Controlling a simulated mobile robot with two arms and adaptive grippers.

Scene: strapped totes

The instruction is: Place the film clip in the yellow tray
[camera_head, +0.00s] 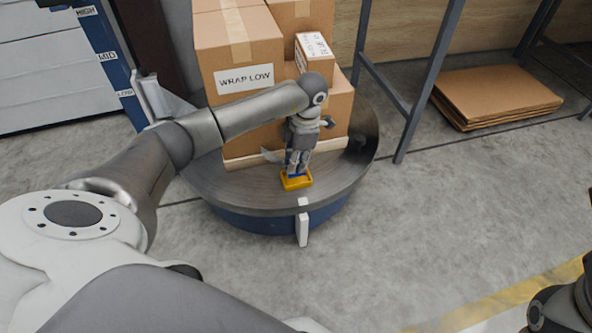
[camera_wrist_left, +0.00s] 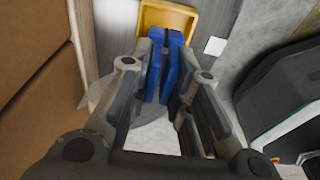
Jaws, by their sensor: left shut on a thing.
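The yellow tray (camera_head: 292,186) is small and sits near the front edge of the round turntable; it also shows at the top of the left wrist view (camera_wrist_left: 166,10). My left gripper (camera_head: 297,168) points down over the tray. In the left wrist view its fingers (camera_wrist_left: 163,62) are closed around a blue two-armed piece, which I take to be the film clip (camera_wrist_left: 171,68). The blue end (camera_head: 297,175) overlaps the tray in the head view. I cannot tell whether it touches the tray floor. My right gripper is out of view.
Stacked cardboard boxes (camera_head: 238,50) stand on the turntable (camera_head: 235,190) right behind my left gripper. A translucent film piece (camera_head: 271,155) lies beside the gripper. A white post (camera_head: 303,228) stands at the turntable's front. Flat cardboard (camera_head: 495,92) lies at the back right.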

